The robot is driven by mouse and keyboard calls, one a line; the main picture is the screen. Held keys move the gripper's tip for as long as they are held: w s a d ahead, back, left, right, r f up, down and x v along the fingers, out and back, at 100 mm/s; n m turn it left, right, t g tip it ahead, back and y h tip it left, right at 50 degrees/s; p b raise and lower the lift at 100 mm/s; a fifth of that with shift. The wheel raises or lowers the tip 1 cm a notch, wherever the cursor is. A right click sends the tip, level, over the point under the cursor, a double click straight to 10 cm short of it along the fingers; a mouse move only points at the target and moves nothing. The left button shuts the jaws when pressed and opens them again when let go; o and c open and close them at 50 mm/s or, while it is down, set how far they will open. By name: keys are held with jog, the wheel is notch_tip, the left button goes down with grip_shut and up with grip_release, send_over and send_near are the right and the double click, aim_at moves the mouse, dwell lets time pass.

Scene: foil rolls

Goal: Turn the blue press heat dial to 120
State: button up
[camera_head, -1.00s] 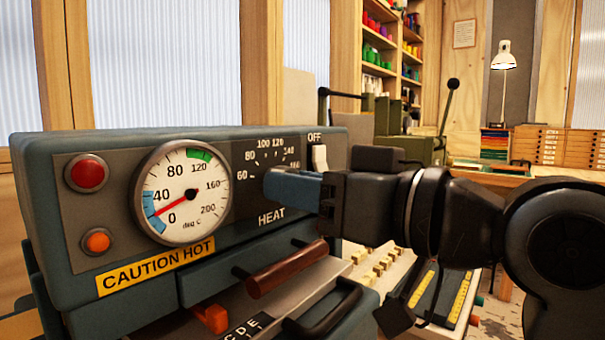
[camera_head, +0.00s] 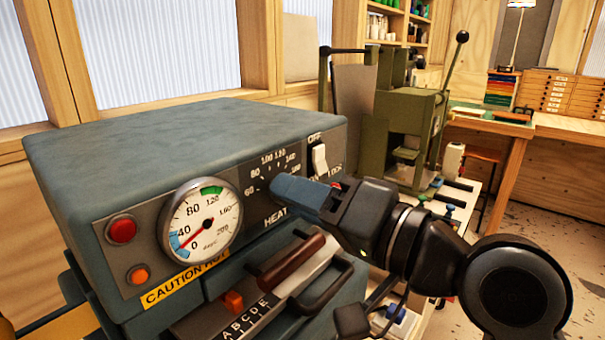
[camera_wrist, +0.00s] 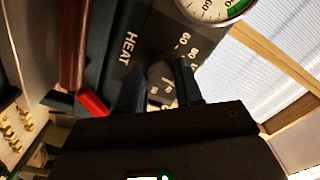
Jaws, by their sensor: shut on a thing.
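The blue-grey press (camera_head: 160,145) stands at left in the head view, its front panel facing my arm. My gripper (camera_head: 290,190) is at the heat dial on that panel, its fingers shut and hiding the dial there. In the wrist view the dark heat dial (camera_wrist: 160,72) shows between the two fingers of my gripper (camera_wrist: 158,85). The printed heat scale (camera_head: 272,165) runs above the fingers, with 60, 80, 100 and 120 on it. The dial's pointer is hidden, so its setting cannot be told. The round gauge (camera_head: 212,225) has its red needle low, between 0 and 40.
A white switch (camera_head: 320,160) sits right of the dial under "OFF". A brown handle (camera_head: 291,262) and black handle (camera_head: 320,300) jut out below my gripper. A red lamp (camera_head: 121,230) and orange lamp (camera_head: 138,274) are at left. A green lever press (camera_head: 405,125) stands behind.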

jog(key=shift+m+p, duration=0.5)
jog(key=shift+m, duration=0.1)
jog(key=o, duration=1)
jog(key=shift+o, duration=0.2)
jog(key=shift+d, duration=0.1)
jog(key=b+v, duration=0.1)
jog(key=v, duration=0.6)
jog(key=shift+s+d+b, duration=0.2)
jog(key=shift+d+b, duration=0.05)
jog(key=shift+b, duration=0.15)
